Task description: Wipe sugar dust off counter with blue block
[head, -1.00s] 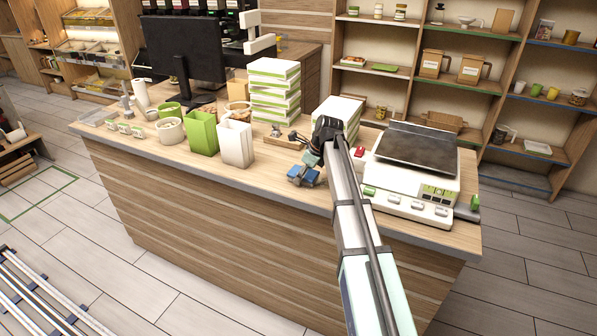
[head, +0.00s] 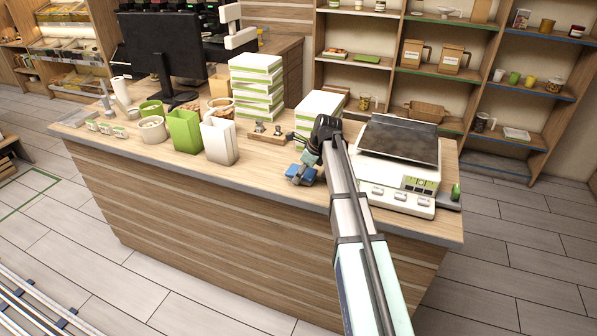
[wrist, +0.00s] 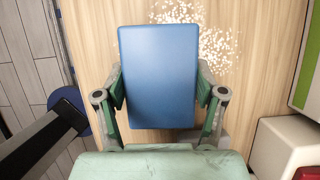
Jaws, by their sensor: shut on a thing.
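My gripper (wrist: 162,98) is shut on the blue block (wrist: 160,60), which lies flat between the two fingers in the wrist view. In the head view the blue block (head: 301,174) is at the counter's front part, left of the scale, partly hidden by my gripper (head: 304,166). White sugar dust (wrist: 215,45) is scattered on the wooden counter (wrist: 90,30), beyond and to the right of the block in the wrist view. Some dust may be hidden under the block. I cannot tell whether the block touches the counter.
A white scale (head: 400,165) stands right of my gripper. A short stack of white boxes (head: 318,110) is just behind it. A small wooden stand (head: 267,134), a white bag (head: 219,141) and a green bag (head: 184,132) stand to the left. The counter's front edge is close.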

